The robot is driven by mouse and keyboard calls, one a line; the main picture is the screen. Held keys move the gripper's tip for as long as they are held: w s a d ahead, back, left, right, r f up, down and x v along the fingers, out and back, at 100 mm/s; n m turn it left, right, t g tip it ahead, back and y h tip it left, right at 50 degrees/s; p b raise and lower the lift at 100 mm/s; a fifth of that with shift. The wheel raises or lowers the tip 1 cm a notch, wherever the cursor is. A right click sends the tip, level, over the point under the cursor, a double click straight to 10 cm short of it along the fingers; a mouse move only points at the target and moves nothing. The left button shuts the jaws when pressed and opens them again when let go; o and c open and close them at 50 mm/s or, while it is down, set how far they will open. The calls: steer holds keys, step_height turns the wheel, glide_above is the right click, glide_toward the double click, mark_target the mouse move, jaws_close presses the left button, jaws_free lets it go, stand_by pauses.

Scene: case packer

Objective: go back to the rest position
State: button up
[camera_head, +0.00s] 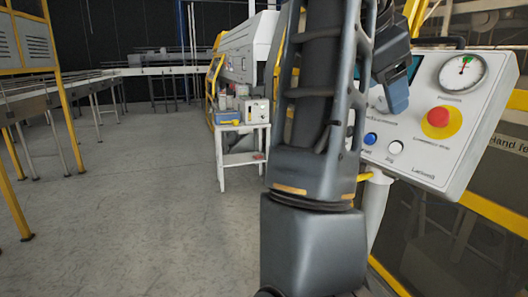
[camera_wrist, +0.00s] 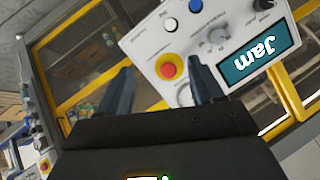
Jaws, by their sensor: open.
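My gripper (camera_wrist: 160,92) is open and empty, its two dark fingers apart in front of a white control panel (camera_wrist: 150,30). In the wrist view the panel appears upside down, with a red emergency button (camera_wrist: 168,67) on a yellow ring seen between the fingers, and a lit display reading "Jam" (camera_wrist: 258,60). In the head view my arm stands upright across the middle. The gripper (camera_head: 392,85) is at the upper right, over the left part of the panel (camera_head: 455,165). The arm and gripper hide part of the panel there. I cannot tell whether the gripper touches it.
The panel also has a dial gauge (camera_head: 462,72), a blue button (camera_head: 370,139) and a white button (camera_head: 395,148). Yellow-framed guarding stands behind it. A small white table (camera_head: 243,130) with boxes is further back. The grey floor (camera_head: 130,220) on the left is clear.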

steer(key=d+f+n+t+h, duration=0.1)
steer(key=d+f+n+t, duration=0.2)
steer(key=f, duration=0.8)
steer(key=d+f+n+t+h, duration=0.1)
steer(key=d+f+n, duration=0.35)
steer(key=f, duration=0.65)
steer(key=s+f+n+t+y, duration=0.35)
steer(key=s+f+n, duration=0.35)
steer(key=s+f, duration=0.6)
steer(key=s+a+f+n+y, duration=0.15)
steer(key=s+f, duration=0.25)
steer(key=s, duration=0.4)
steer(key=s+f+n+y, duration=0.2)
steer(key=s+f+y, duration=0.15)
steer(key=s, duration=0.35)
steer(key=s+a+r, duration=0.1)
steer(key=s+r, duration=0.2)
steer(key=s, duration=0.6)
steer(key=s+a+r+m+t, duration=0.1)
steer(key=s+r, duration=0.3)
steer(key=s, duration=0.6)
steer(key=shift+a, duration=0.3)
